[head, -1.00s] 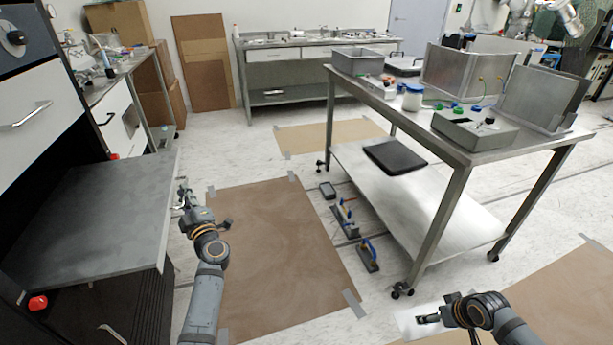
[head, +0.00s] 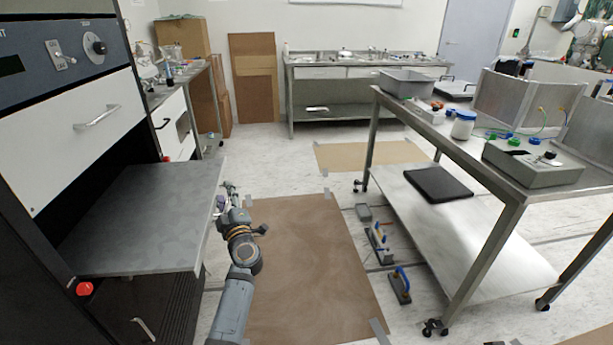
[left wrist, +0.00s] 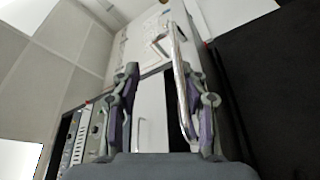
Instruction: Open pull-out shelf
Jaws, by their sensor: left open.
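The pull-out shelf (head: 140,215) is a flat grey panel sticking out from the dark cabinet at the left of the head view. My left gripper (head: 228,192) is at the shelf's front edge, on its right side in the picture. In the left wrist view my left gripper (left wrist: 160,88) has its fingers apart, and a shiny metal handle bar (left wrist: 180,80) runs between them, close to the right finger. The fingers are not closed on the bar. Whether they touch it I cannot tell. My right gripper is out of view.
A white drawer (head: 85,125) with a handle is above the shelf. A red knob (head: 84,288) is below its near corner. A brown floor mat (head: 310,270) lies beside my left arm. A metal cart (head: 470,225) stands at the right, with tools (head: 400,285) on the floor nearby.

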